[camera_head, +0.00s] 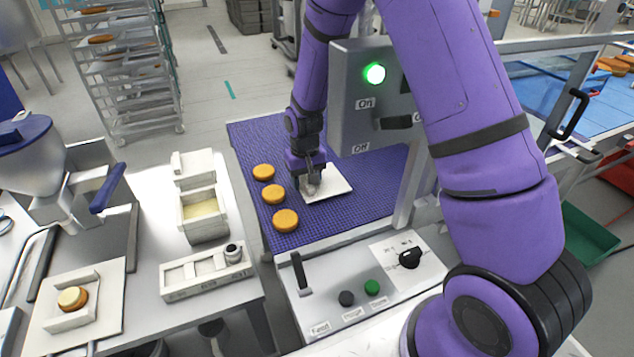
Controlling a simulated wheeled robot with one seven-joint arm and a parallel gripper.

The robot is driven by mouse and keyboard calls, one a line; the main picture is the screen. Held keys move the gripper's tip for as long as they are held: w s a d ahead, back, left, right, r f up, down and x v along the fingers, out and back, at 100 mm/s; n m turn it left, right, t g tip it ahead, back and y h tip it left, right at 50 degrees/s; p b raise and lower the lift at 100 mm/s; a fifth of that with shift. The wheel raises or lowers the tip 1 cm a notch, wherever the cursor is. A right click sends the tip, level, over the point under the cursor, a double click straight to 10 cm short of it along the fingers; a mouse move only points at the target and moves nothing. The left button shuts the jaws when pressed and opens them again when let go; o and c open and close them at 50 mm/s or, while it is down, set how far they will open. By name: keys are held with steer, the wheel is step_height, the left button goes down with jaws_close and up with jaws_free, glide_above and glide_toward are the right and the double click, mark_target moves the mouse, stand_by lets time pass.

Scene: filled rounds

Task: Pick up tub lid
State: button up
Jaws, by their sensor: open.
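A tub (203,227) with pale yellow filling stands open on the left bench. A white lid-like piece (194,168) is just behind it; I cannot tell whether this is the tub lid. A flat white square plate (335,181) lies on the blue belt. My gripper (310,188) points down over the plate's left part. It is open, and its fingertips are low and close to the plate. Whether they touch it, or what lies between them, is too small to tell.
Several orange-brown rounds (274,194) lie on the blue belt (258,145) left of my gripper. A grey switch box (362,135) stands close right of my forearm. A control panel (357,282) is in front. A filled round (72,298) sits in a white holder on the bench.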

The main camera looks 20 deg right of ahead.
steer(key=shift+f, duration=0.2)
steer(key=shift+c, duration=0.7)
jaws_close()
steer(key=shift+r, duration=0.1)
